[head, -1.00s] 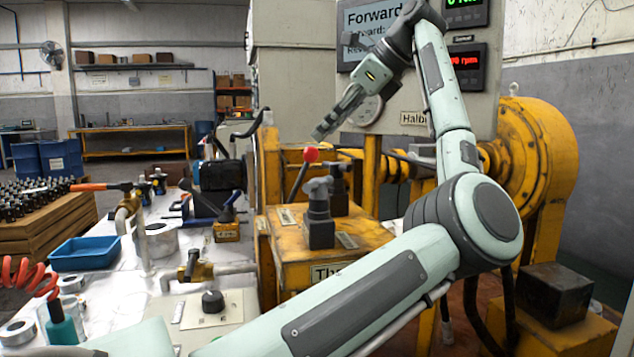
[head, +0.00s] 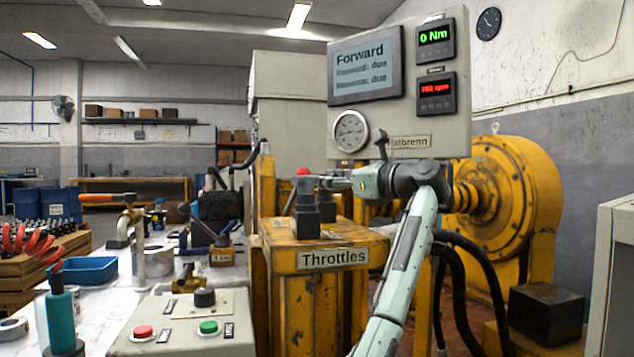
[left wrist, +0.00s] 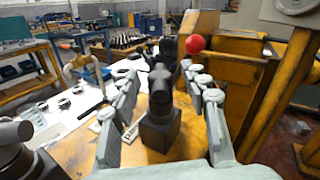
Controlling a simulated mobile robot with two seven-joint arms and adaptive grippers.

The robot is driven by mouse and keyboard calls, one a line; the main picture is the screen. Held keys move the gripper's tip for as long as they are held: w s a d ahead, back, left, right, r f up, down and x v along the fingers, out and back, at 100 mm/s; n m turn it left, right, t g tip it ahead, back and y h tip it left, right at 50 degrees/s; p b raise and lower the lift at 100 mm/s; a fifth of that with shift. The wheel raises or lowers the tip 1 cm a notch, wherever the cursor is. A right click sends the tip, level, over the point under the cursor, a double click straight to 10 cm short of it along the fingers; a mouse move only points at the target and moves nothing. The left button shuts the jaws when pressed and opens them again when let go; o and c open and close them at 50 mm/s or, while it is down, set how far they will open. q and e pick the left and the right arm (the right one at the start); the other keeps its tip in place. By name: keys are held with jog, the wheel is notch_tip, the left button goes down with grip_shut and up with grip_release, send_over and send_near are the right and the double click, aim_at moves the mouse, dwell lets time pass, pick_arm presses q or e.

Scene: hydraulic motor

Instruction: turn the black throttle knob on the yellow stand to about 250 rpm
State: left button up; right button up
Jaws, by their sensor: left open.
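The yellow stand (head: 275,240), labelled Throttles, carries two black throttle knobs, a front one (head: 306,212) and a rear one (head: 327,208). My left gripper (head: 335,182) reaches in from the right at knob-top height, beside the rear knob. In the left wrist view my left gripper (left wrist: 165,90) is open, with a finger on each side of a black cross-topped knob (left wrist: 160,95). Gaps show between that knob and both fingers. Another black knob (left wrist: 15,150) is at the lower left there. The red rpm readout (head: 435,88) is too blurred to read surely. My right gripper is out of view.
A red-ball lever (head: 303,172) stands just behind the knobs; the ball also shows beyond the fingers in the left wrist view (left wrist: 195,43). A control box (head: 180,325) with red and green buttons is at the front left. A gauge panel (head: 400,135) rises behind.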

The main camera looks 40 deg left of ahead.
pick_arm(q)
jog(key=shift+w+a, duration=0.25)
jog(key=shift+a, duration=1)
